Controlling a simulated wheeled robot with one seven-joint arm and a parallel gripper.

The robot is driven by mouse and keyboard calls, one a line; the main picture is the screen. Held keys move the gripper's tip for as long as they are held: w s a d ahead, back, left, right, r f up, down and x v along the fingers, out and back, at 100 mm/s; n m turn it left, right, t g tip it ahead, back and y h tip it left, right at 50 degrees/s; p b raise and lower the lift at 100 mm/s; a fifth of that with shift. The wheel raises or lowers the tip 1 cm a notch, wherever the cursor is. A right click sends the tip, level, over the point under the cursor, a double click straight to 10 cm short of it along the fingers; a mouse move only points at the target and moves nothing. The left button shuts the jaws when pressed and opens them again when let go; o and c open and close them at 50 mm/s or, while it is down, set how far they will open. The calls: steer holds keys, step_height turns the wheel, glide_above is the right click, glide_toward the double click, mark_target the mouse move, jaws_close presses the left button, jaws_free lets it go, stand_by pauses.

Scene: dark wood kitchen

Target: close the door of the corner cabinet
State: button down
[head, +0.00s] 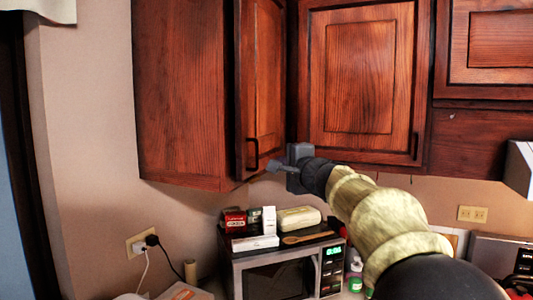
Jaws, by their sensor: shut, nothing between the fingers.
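The corner cabinet (185,90) is dark reddish wood and hangs on the wall at upper left. Its narrow door (266,75) is seen at a steep angle, with a dark handle (253,155) low near its left edge. The door looks close to the cabinet front; I cannot tell whether a small gap remains. My gripper (272,166) is shut and empty, its fingers pointing left by the lower part of the door, just right of the handle. I cannot tell whether it touches the door.
A closed-looking cabinet door (360,75) is to the right, above my arm. Below stands a microwave (285,270) with small boxes (257,242) and a wooden spoon (305,238) on top. A wall outlet (138,244) with plugs is at left. Open air lies below the cabinet, left of my gripper.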

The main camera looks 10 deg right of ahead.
mark_target(257, 159)
steer(key=w+a+p, duration=0.1)
steer(key=w+a, duration=0.2)
steer(key=w, duration=0.1)
steer(key=shift+w+a+p, duration=0.25)
steer(key=shift+a+p, duration=0.1)
steer(key=shift+p, duration=0.05)
steer(key=shift+w+a+f+b, duration=0.1)
steer(key=shift+w+a+b, duration=0.2)
steer(key=shift+a, duration=0.25)
steer(key=shift+w+a+b, duration=0.2)
steer(key=shift+a+b, duration=0.05)
steer(key=shift+a, duration=0.65)
steer(key=shift+r, duration=0.2)
